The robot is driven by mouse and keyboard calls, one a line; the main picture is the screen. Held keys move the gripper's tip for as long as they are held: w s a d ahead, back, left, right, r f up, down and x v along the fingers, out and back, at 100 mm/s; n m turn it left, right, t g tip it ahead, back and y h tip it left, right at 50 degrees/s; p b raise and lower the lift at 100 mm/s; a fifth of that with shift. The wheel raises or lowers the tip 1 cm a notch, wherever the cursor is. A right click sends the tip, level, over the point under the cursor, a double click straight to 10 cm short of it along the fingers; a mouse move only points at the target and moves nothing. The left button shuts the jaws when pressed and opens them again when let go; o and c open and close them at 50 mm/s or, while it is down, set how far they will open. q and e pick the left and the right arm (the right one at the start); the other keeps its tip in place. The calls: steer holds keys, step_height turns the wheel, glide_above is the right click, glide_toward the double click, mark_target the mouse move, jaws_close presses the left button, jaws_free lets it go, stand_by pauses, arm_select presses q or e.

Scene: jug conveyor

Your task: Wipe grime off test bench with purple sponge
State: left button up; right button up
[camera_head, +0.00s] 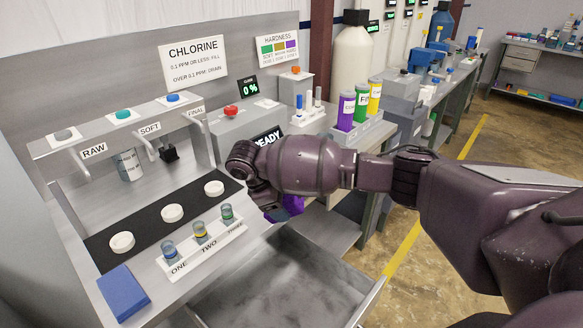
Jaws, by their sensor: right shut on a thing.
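My right arm reaches in from the right across the test bench (60,270). Its gripper (277,206) points down over the right part of the bench and is shut on the purple sponge (291,206). The wrist hides part of the sponge and the fingers; I cannot tell whether the sponge touches the surface. Dark smudges (275,290) mark the grey metal surface at the front right, below the sponge. My left gripper is out of view.
A white rack of cups (205,250) marked ONE, TWO, THREE and a blue block (123,291) stand at the front left. A black mat (150,225) holds white discs. Purple, green and yellow containers (345,112) stand behind my forearm. The smudged surface is otherwise clear.

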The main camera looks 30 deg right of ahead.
steer(key=w+d+n+t, duration=0.2)
steer(key=n+t, duration=0.3)
steer(key=w+d+n+t, duration=0.2)
steer(key=w+n+t, duration=0.1)
steer(key=n+t, duration=0.2)
steer(key=w+d+n+t, duration=0.3)
steer(key=n+t, duration=0.3)
steer(key=shift+f+n+h, duration=0.3)
steer(key=shift+f+n, duration=0.05)
steer(key=shift+n, duration=0.05)
arm_select(q)
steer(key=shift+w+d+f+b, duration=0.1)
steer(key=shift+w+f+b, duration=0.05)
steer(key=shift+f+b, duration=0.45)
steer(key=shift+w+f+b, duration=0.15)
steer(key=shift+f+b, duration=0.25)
steer(key=shift+b, duration=0.35)
arm_select(e)
steer(key=shift+f, duration=1.65)
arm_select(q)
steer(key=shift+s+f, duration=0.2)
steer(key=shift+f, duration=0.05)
arm_select(e)
steer(key=shift+f, duration=0.2)
